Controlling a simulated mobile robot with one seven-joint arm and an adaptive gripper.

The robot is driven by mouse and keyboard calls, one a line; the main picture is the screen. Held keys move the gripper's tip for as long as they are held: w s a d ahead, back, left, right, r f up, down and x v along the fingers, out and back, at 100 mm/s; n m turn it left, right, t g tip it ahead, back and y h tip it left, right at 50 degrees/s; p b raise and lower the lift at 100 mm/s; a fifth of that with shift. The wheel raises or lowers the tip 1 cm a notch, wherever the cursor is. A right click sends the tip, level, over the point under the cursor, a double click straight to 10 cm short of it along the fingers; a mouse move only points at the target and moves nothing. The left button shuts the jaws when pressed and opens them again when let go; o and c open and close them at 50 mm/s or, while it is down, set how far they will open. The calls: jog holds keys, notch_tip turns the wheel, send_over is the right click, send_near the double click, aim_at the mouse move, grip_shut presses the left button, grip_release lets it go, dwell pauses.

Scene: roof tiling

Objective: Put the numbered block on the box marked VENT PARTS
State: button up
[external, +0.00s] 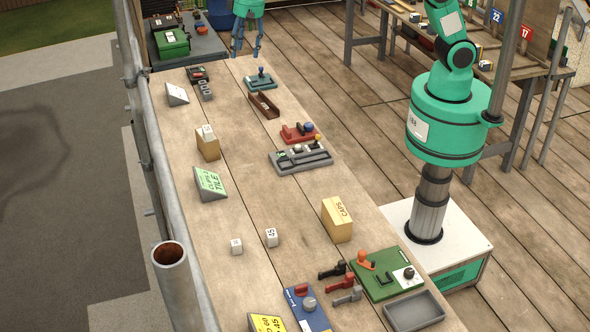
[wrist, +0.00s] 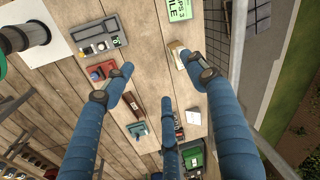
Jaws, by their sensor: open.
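A small white block (external: 207,131) with a dark mark sits on a tan box (external: 208,148) at the left of the long bench. Two more white blocks stand on the boards nearer the front; one (external: 271,237) reads 45, and the mark on the other (external: 236,246) is too small to read. The tan box also shows in the wrist view (wrist: 188,62), beside one fingertip. I cannot read VENT PARTS on any box. My gripper (external: 246,50) is at the far end of the bench, its blue fingers spread. In the wrist view my gripper (wrist: 158,88) is open and empty.
A box marked CAPS (external: 337,219) stands at the right edge. A green sign (external: 210,184), a grey tray of parts (external: 301,158), a red tool (external: 298,133) and a brown channel (external: 264,105) lie around. A metal rail (external: 150,150) runs along the left. The bench middle is clear.

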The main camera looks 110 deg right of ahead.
jog(key=s+a+r+n+t, duration=0.1)
jog(key=s+a+r+n, duration=0.2)
jog(key=s, duration=0.4)
jog(key=s+a+r+n, duration=0.1)
jog(key=s+a+r, duration=0.3)
jog(key=s+r, duration=0.3)
jog(key=s+a+r+n+t, duration=0.1)
jog(key=s+a+r+n, duration=0.15)
jog(key=s, duration=0.55)
jog(key=s+a+f+n, duration=0.1)
jog(key=s+a+n, duration=0.1)
jog(key=s, duration=0.6)
jog(key=s+a+f+n+t, duration=0.1)
jog(key=s+a, duration=0.1)
jog(key=s, duration=0.6)
jog(key=s+a+f+n, duration=0.1)
jog(key=s+a+n, duration=0.1)
jog(key=s, duration=0.6)
jog(key=shift+s+a+f+n+t, duration=0.25)
jog(key=shift+s+f+n+t, duration=0.05)
jog(key=shift+s+n+t, duration=0.1)
jog(key=shift+f, duration=0.15)
notch_tip(320, 180, down, 11)
jog(key=b, duration=1.1)
